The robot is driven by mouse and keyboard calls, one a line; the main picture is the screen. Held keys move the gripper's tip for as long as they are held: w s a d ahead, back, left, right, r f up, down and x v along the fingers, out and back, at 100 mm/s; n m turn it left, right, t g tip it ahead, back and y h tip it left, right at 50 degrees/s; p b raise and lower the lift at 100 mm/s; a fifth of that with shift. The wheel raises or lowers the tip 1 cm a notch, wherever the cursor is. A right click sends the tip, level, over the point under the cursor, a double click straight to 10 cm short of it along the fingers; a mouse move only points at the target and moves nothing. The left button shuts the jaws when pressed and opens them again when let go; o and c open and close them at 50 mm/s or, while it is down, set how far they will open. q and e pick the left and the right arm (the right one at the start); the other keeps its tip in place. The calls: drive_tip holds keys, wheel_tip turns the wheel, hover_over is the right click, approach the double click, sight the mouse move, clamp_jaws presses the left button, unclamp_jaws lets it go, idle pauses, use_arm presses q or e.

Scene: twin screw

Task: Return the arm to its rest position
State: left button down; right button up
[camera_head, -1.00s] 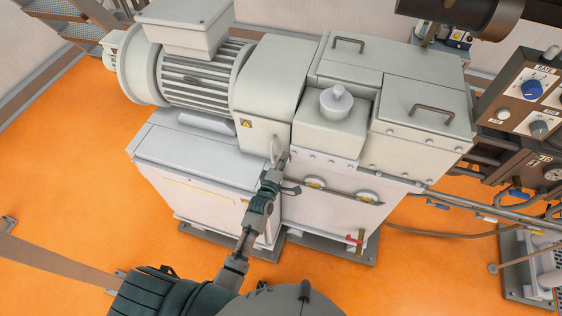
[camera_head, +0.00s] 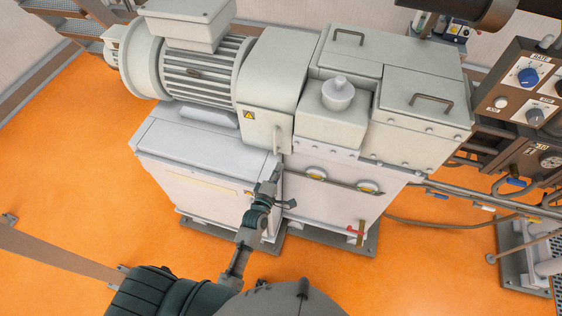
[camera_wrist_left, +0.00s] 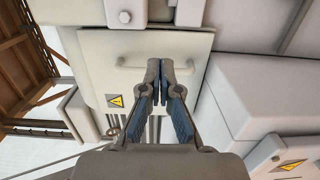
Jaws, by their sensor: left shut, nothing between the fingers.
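My left arm reaches up from the bottom of the head view, and its gripper (camera_head: 277,172) is in front of the grey-white machine (camera_head: 330,190). The left wrist view shows the two fingers of this gripper (camera_wrist_left: 160,68) closed together with nothing between them. A light panel with a bar handle (camera_wrist_left: 190,62) and a yellow warning label (camera_wrist_left: 116,100) lies beyond the fingertips. I cannot tell the exact gap between the fingertips and the machine. My right gripper is not in view.
A ribbed motor (camera_head: 200,75) sits on the machine's upper left. A control panel with knobs (camera_head: 525,80) stands at the right, with pipes (camera_head: 475,200) below it. A brown beam (camera_head: 55,260) crosses the lower left. Orange floor (camera_head: 70,170) is clear at the left.

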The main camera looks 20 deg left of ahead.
use_arm(q)
drive_tip(key=s, duration=0.5)
drive_tip(key=s+f+m+g+b, duration=0.1)
drive_tip(key=s+f+m+g, duration=0.3)
drive_tip(key=f, duration=0.8)
drive_tip(key=s+f+m+g, duration=0.25)
drive_tip(key=s+f, duration=0.35)
drive_tip(key=f, duration=0.6)
drive_tip(key=s+f+m+g+b, duration=0.1)
drive_tip(key=s+f+m+g, duration=0.4)
drive_tip(key=f, duration=0.8)
drive_tip(key=s+a+f+m+g, duration=0.1)
drive_tip(key=s+a+f+m, duration=0.1)
drive_tip(key=s+f, duration=0.3)
drive_tip(key=s+a+f+m+g+y, duration=0.1)
drive_tip(key=s+a+f+m+g, duration=0.1)
drive_tip(key=s, duration=1.2)
drive_tip(key=s+a+f+m+g+b, duration=0.1)
drive_tip(key=s+a+f+m+g, duration=0.1)
drive_tip(key=s+f, duration=0.6)
drive_tip(key=s+a+m, duration=0.1)
drive_tip(key=s+a, duration=0.1)
drive_tip(key=shift+s+a+f+m+y, duration=0.25)
drive_tip(key=shift+a+f+m+y, duration=0.1)
drive_tip(key=shift+a+f+y, duration=0.05)
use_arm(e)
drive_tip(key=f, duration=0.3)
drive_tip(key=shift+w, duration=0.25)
use_arm(q)
drive_tip(key=shift+g, duration=0.25)
